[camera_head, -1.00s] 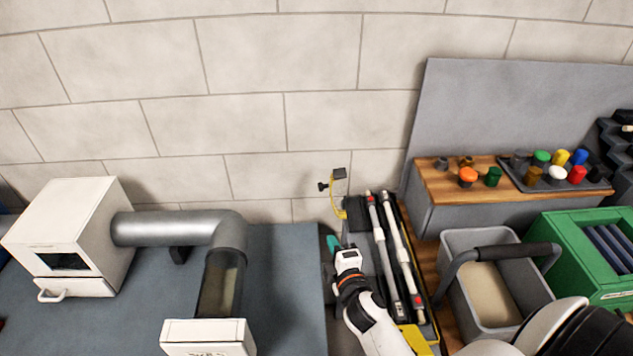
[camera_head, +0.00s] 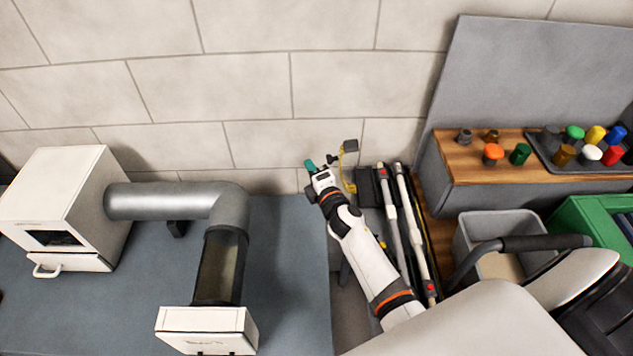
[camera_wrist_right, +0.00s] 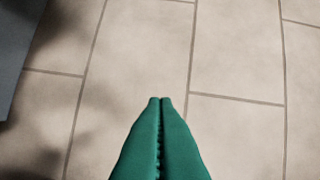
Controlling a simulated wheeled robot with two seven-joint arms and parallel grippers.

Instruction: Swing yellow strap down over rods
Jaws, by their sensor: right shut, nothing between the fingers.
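The yellow strap (camera_head: 346,170) stands up at the back end of the rod tray, with a dark block (camera_head: 350,145) at its top. Two white rods with red bands, a left rod (camera_head: 390,215) and a right rod (camera_head: 413,225), lie side by side in the dark tray (camera_head: 368,187). My right gripper (camera_head: 309,164) has green fingers and is just left of the strap's upper part, apart from the rods. In the right wrist view its fingertips (camera_wrist_right: 160,100) are pressed together with nothing between them, over pale tiles. My left gripper is not in view.
A blue-grey bench (camera_head: 285,270) with a metal duct (camera_head: 165,201) is at left. A tiled wall is behind.

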